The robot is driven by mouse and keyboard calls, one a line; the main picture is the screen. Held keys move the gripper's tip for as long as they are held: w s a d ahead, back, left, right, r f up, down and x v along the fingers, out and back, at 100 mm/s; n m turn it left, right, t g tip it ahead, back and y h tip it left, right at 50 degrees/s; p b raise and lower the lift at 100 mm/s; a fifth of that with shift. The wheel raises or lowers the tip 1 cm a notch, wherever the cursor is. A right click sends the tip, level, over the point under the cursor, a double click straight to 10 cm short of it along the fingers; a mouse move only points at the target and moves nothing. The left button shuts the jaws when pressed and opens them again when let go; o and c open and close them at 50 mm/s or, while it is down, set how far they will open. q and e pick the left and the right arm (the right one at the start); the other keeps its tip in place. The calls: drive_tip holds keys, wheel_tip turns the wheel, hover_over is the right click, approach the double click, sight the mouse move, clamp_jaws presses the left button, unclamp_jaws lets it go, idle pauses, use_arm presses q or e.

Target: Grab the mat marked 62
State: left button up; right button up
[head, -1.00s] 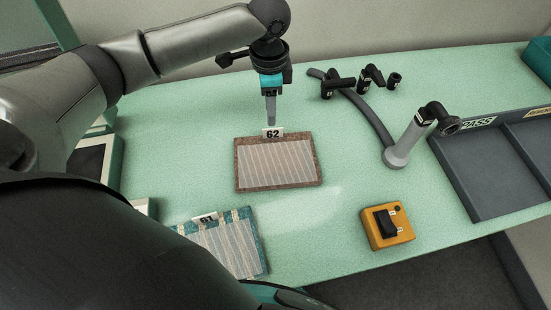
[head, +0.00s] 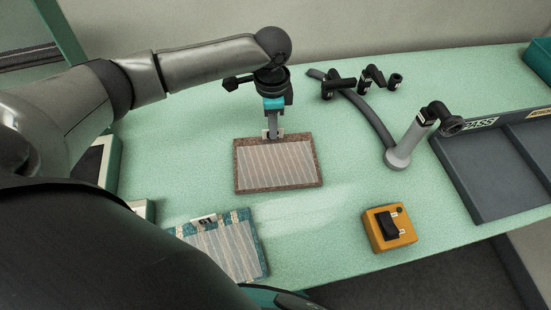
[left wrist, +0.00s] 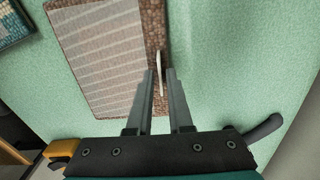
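The mat marked 62 (head: 277,165) has a brown border and pale stripes and lies flat on the green table. It also fills the upper left of the left wrist view (left wrist: 105,60). Its upright white tag (left wrist: 159,70) stands at the mat's far edge; the number is now hidden in the head view. My left gripper (head: 273,136) points down at that edge. In the left wrist view its fingers (left wrist: 161,75) are apart, one on either side of the tag, with gaps visible. My right gripper is not in view.
A teal-bordered mat marked 61 (head: 225,248) lies nearer, partly behind my arm. An orange switch box (head: 389,228), a grey post with a black head (head: 399,156), black fittings (head: 372,76) and a grey PASS tray (head: 480,175) are to the right. Table around mat 62 is clear.

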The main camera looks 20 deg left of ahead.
use_arm(q)
clamp_jaws()
idle(1.0)
